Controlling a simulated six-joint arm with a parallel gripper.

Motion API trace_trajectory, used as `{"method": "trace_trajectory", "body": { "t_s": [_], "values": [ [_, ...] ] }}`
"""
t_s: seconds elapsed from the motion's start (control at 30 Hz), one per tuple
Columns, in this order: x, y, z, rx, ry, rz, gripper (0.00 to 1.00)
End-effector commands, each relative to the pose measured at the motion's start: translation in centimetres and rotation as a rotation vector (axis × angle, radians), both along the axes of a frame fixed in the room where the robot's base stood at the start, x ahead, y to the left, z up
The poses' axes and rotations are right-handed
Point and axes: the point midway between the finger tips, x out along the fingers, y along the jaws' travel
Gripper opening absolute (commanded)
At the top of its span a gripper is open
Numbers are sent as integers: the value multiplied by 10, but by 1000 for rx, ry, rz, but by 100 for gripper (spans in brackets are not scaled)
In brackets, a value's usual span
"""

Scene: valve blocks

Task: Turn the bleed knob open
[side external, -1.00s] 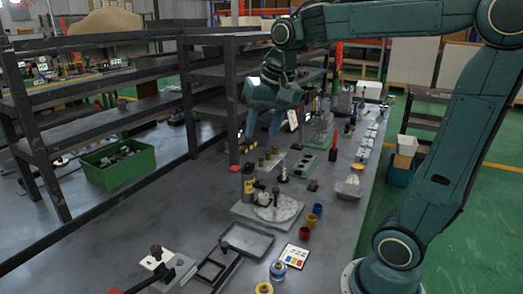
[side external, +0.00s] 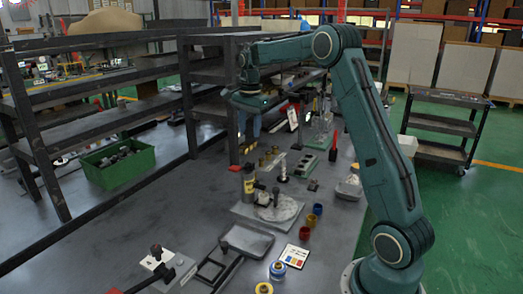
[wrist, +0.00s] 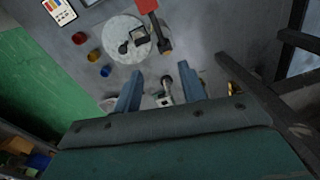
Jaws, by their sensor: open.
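My gripper (side external: 249,133) hangs high over the bench, fingers pointing down, open and empty. In the wrist view its two blue fingers (wrist: 165,92) are apart. A small upright fitting with a dark top (wrist: 166,84) shows between them, well below. A round pale plate (wrist: 113,30) lies beyond the fingertips; in the side view the same plate (side external: 288,212) is on the bench, nearer the camera than my gripper. A yellow-and-black post (side external: 248,184) with a red handle (side external: 234,168) stands at the plate's edge. I cannot tell which part is the bleed knob.
Red, yellow and blue cups (side external: 306,233) stand right of the plate. A dark shelf rack (side external: 232,110) stands close to my gripper. A green bin (side external: 118,165) is at left.

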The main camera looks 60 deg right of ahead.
Motion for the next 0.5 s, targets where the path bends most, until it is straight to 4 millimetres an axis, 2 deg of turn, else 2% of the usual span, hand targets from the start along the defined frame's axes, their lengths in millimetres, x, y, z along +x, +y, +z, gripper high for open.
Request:
{"method": "trace_trajectory", "body": {
  "t_s": [0.1, 0.2, 0.33, 0.5],
  "values": [
    [6, -24, -21, 18, 23, -104, 41],
    [10, -38, -33, 26, 36, -171, 41],
    [11, -49, -43, 34, 46, -223, 41],
    [12, -53, -46, 36, 49, -242, 41]
  ]
}}
